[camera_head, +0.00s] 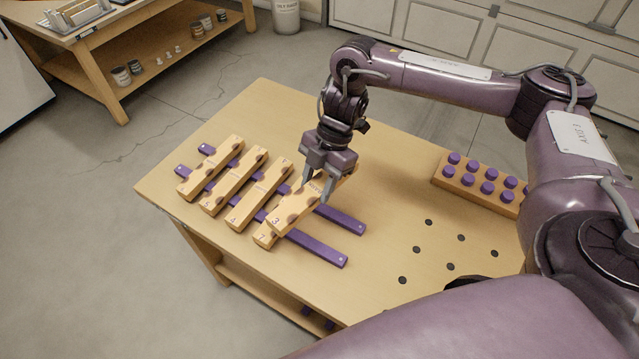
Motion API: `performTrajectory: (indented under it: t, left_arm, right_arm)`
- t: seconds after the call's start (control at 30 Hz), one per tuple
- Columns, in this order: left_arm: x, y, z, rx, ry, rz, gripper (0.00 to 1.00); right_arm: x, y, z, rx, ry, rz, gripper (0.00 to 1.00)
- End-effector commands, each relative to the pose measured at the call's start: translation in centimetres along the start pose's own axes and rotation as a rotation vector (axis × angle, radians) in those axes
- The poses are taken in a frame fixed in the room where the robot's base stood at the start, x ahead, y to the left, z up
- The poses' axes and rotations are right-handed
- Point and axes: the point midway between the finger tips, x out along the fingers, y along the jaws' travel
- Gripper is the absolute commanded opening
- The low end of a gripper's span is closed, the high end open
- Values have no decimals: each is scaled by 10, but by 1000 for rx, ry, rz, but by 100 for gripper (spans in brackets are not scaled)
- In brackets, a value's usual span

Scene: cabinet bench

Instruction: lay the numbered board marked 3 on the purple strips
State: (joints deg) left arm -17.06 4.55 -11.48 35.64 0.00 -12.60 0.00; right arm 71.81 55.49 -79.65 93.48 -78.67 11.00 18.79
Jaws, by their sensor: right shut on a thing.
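Two purple strips, the far one (340,218) and the near one (318,249), lie slantwise on the wooden table. Several wooden boards lie across them, among them one marked 4 (258,196). My right gripper (322,190) is shut on the board marked 3 (289,208). This board is over the strips, to the right of the board marked 4. It covers much of another board (264,236), whose number looks like 2. I cannot tell whether board 3 touches the board below. My left gripper is not in view.
A wooden block with purple pegs (467,183) stands at the table's right. Several small black discs or holes mark the tabletop (400,215) in front of it. The strips' right ends are bare. A second bench (150,30) stands back left.

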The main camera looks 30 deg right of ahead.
Motion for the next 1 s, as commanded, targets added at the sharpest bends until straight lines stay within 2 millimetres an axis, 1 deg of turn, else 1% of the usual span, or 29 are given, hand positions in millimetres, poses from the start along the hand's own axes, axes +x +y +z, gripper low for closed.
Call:
performTrajectory:
  t: [0.1,0.3,0.67,1.0]
  left_arm:
    - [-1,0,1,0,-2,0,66]
    - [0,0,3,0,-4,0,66]
    - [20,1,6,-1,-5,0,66]
    - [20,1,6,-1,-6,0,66]
  right_arm:
    - [4,-2,2,-114,0,-48,14]
    - [9,-4,6,-199,-1,-82,14]
    - [30,-4,15,-203,-2,-81,14]
    - [30,-4,16,-202,-2,-81,14]
